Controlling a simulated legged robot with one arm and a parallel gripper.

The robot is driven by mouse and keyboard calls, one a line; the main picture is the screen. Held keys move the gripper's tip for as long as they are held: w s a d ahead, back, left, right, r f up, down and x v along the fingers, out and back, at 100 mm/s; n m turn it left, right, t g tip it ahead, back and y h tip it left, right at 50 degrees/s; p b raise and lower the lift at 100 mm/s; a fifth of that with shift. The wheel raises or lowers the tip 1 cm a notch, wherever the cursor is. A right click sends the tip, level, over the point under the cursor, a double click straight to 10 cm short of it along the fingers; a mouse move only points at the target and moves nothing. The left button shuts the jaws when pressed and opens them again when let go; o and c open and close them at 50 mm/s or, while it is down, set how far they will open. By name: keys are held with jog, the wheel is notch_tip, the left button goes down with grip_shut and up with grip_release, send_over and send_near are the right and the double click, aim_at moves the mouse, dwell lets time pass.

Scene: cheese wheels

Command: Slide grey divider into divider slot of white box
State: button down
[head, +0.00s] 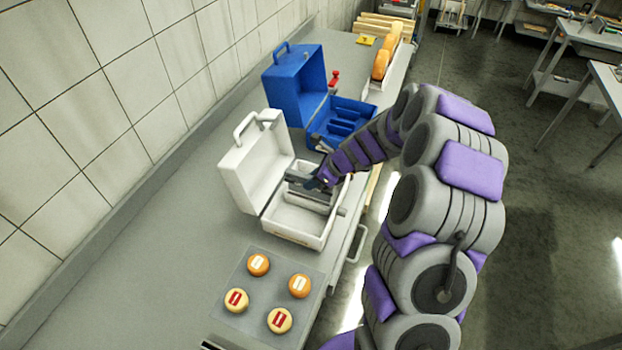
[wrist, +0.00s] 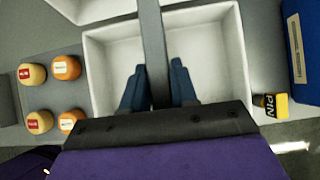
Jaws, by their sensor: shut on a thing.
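The white box (head: 292,238) stands on the counter with its lid (head: 252,168) open. In the wrist view the white box (wrist: 226,42) lies below my gripper, its inside in sight on both sides. The grey divider (wrist: 153,50) is a narrow bar between my two blue-grey fingers, running over the middle of the box and past its upper wall. My gripper (wrist: 158,85) is shut on it. In the head view my gripper (head: 314,184) is over the box opening. The divider slot is hidden, and I cannot tell whether the divider's lower edge is in it.
Several round cheeses (head: 280,320) lie on a grey mat (head: 262,292) in front of the box. An open blue case (head: 298,82) stands behind it. A small yellow-and-black item (wrist: 270,105) is right of the box in the wrist view. The tiled wall (head: 60,130) borders the counter.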

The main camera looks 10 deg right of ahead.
aim_at(311, 191)
jog(key=shift+d, duration=0.25)
jog(key=shift+a+f, duration=0.15)
jog(key=shift+f, duration=0.5)
jog(key=shift+r+p, duration=0.4)
jog(key=shift+p, duration=0.2)
jog(key=shift+a+p, duration=0.35)
jog(key=shift+p, duration=0.05)
dwell(0.6)
jog(key=shift+p, duration=0.85)
dwell(0.9)
jog(key=shift+f+b, duration=0.95)
jog(key=shift+f, duration=1.5)
jog(key=c, duration=0.8)
grip_release()
